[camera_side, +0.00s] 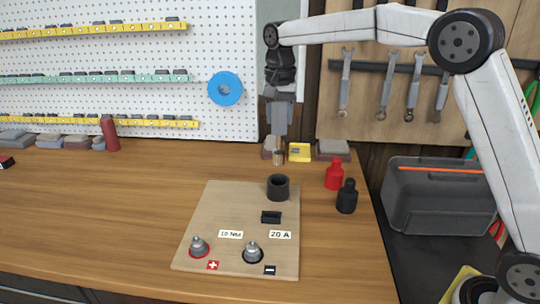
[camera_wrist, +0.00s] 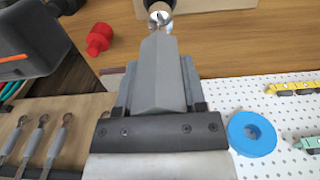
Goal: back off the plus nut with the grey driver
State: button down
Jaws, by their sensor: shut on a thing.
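My gripper (camera_side: 279,132) hangs pointing down behind the wooden board (camera_side: 215,203) and is shut on the grey driver. The driver's metallic socket end (camera_side: 278,157) shows below the fingers, above the bench and apart from the nuts. In the wrist view my gripper (camera_wrist: 159,38) has the metallic end (camera_wrist: 160,18) just past its fingertips; the fingers hide the rest. The plus nut (camera_side: 198,244) sits in a red ring at the board's front left, by the red plus label (camera_side: 213,265). A similar nut (camera_side: 253,249) sits in a black ring by the minus label (camera_side: 270,270).
A black cup (camera_side: 278,187) and a small black block (camera_side: 271,217) stand on the board. Red (camera_side: 334,175) and black (camera_side: 347,196) caps stand to its right. A yellow box (camera_side: 299,152) is close to the driver's end.

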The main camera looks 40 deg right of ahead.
jog(key=s+a+n, duration=0.1)
jog(key=a+n, duration=0.1)
jog(key=a, duration=1.1)
jog(key=s+a+n, duration=0.2)
jog(key=a, duration=1.1)
jog(key=shift+s+a, duration=0.15)
jog(key=shift+s, duration=0.1)
jog(key=shift+f, duration=2.25)
